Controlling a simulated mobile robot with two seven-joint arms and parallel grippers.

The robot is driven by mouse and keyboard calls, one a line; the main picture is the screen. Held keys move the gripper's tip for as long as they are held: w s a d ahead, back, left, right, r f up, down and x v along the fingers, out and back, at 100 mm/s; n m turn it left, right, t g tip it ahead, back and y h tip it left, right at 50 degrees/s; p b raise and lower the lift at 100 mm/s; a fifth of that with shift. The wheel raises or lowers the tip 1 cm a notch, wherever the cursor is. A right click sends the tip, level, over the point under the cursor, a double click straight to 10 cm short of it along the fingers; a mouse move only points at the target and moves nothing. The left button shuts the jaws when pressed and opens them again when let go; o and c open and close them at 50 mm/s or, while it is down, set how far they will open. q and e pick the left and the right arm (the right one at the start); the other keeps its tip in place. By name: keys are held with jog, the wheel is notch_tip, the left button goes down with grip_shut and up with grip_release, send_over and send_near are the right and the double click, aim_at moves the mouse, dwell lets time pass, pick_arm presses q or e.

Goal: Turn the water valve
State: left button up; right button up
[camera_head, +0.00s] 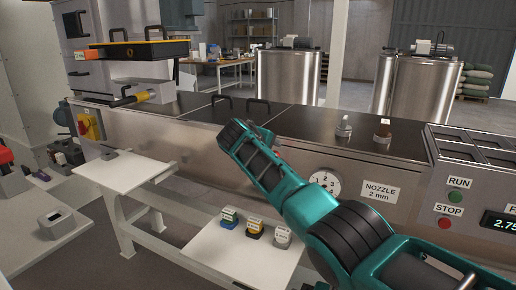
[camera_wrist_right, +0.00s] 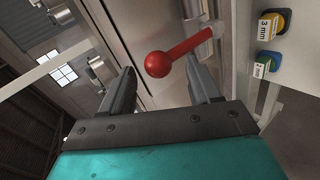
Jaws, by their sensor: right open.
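A red lever with a round ball end (camera_wrist_right: 158,64), probably the water valve's handle, shows in the right wrist view. Its arm runs up and right to a pale mount. My right gripper (camera_wrist_right: 160,68) is open, with one dark finger on each side of the ball in the picture. I cannot tell whether the ball is fully between the fingers in depth, and no contact is clear. My left gripper is not in view.
The long steel machine (camera_head: 200,137) has a dark top, a numbered dial (camera_head: 325,184) and RUN and STOP buttons (camera_head: 450,208). A low white table (camera_head: 207,245) holds several labelled blocks below my arm. A white shelf (camera_head: 125,172) juts out at the left.

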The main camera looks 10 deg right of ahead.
jog(key=v, duration=1.2)
jog(key=shift+s, duration=0.1)
